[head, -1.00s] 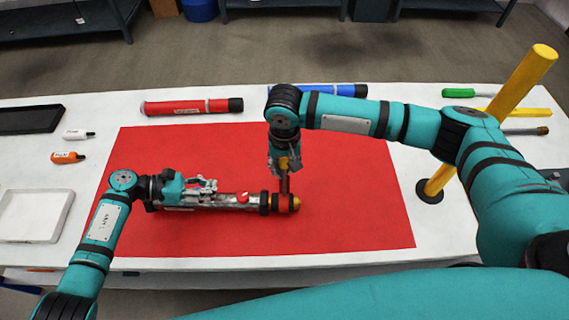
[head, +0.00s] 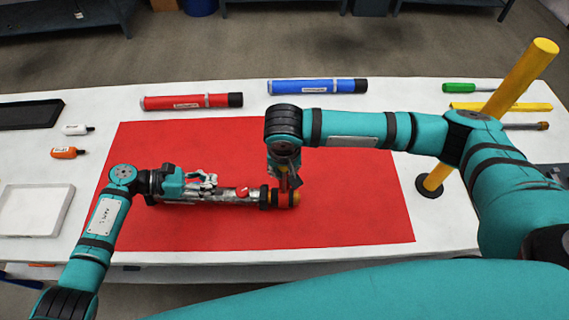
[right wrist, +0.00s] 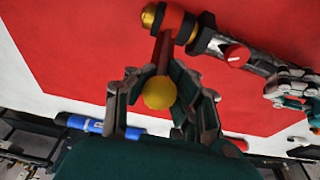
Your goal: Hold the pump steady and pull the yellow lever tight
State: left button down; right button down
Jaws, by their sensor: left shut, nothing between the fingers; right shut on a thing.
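The pump (head: 229,194) lies on the red mat, a worn grey tube with a red knob (head: 242,192), black rings and a red-and-brass end. Its lever ends in a yellow ball (right wrist: 158,92) on a red shaft, rising from the red collar in the right wrist view. My right gripper (head: 285,170) is shut on the lever, its fingers around the yellow ball. My left gripper (head: 207,182) is shut with nothing between its fingers, at the pump's body left of the red knob. Whether it touches the tube is unclear.
A red tube (head: 192,102) and a blue tube (head: 318,86) lie along the table's back. A yellow post (head: 520,75) stands at right by a green screwdriver (head: 460,88). Small bottles (head: 66,152) and trays are at left. The red mat (head: 350,215) is clear around the pump.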

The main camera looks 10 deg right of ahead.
jog(key=shift+s, duration=0.1)
jog(key=shift+s+a+t, duration=0.2)
jog(key=shift+s+t, duration=0.3)
jog(key=shift+s, duration=0.05)
jog(key=shift+s+a+t+h, duration=0.2)
jog(key=shift+s+t+h, duration=0.1)
jog(key=shift+s+t, duration=0.35)
jog(key=shift+s+a+t, duration=0.15)
jog(key=shift+s+t, duration=0.3)
jog(key=shift+s, duration=0.2)
jog(key=shift+s+a+f+t+h, duration=0.2)
jog(key=shift+s+t+h, duration=0.2)
jog(key=shift+s+t, duration=0.3)
